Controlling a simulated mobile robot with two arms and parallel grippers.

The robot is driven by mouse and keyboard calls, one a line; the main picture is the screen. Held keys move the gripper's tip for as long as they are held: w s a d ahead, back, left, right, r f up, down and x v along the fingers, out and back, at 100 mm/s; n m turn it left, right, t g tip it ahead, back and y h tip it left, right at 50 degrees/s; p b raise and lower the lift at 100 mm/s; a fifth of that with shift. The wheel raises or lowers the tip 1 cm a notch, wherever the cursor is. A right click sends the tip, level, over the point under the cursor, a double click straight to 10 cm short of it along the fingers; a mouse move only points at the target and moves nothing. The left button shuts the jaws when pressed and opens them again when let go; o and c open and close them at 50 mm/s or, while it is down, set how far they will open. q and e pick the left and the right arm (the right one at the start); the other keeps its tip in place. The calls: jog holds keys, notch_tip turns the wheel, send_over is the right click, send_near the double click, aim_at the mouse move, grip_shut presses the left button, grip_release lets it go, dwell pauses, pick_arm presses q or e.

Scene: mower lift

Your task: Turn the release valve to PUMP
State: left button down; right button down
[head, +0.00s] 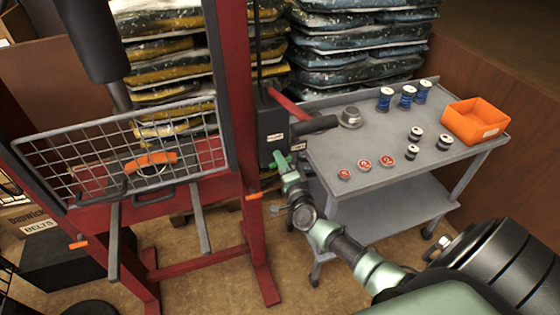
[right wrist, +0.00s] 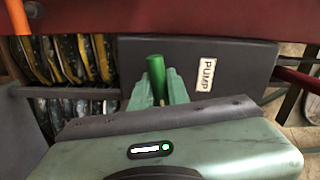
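The release valve's green handle (right wrist: 156,68) shows in the right wrist view, beside a dark box (right wrist: 235,62) with a white PUMP label (right wrist: 206,75). My right gripper (right wrist: 160,88) has its pale green fingers on both sides of the handle and looks shut on it. In the head view the right gripper (head: 284,168) is at the lower edge of the dark pump box (head: 273,127), on the red post; the handle is hard to make out there. The valve's own body is mostly hidden. My left gripper is not in view.
A grey cart (head: 400,140) stands right of the box with spools, red-topped parts and an orange bin (head: 475,120). A red lift frame with a wire mesh panel (head: 100,150) fills the left. Stacked bags (head: 350,50) stand behind.

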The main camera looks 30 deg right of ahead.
jog(key=shift+n, duration=0.4)
jog(key=n+p, duration=0.2)
jog(key=n, duration=0.1)
jog(key=shift+n, duration=0.4)
jog(key=n+p, duration=0.2)
jog(key=n, duration=0.3)
jog(key=n+p, duration=0.1)
jog(key=n, duration=0.3)
jog(key=shift+n, duration=0.4)
jog(key=shift+f+n, duration=0.1)
jog(key=shift+n, duration=1.6)
jog(key=c, duration=1.4)
grip_release()
jog(key=shift+c, duration=0.2)
